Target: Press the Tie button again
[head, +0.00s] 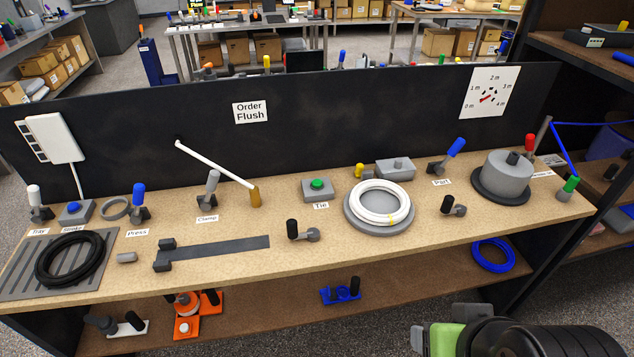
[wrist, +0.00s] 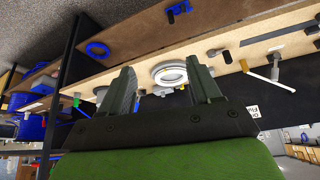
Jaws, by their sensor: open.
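The Tie button (head: 317,184) is a green cap on a grey box, with a "Tie" label (head: 321,206) in front of it on the bench. To its right, a white coil (head: 380,203) with a yellow band on its front lies on a round grey plate (head: 352,222). The coil also shows in the wrist view (wrist: 172,75). My gripper (wrist: 165,85) is open and empty in the wrist view, its two fingers apart, away from the bench top. In the head view part of my arm shows at the bottom right, far from the button.
Black-handled levers (head: 294,229) and (head: 449,205) stand near the plate. A yellow-tipped post (head: 359,170) and a grey box (head: 395,169) stand behind it. A white rod (head: 210,162) slants at the left. A black panel (head: 330,125) backs the bench.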

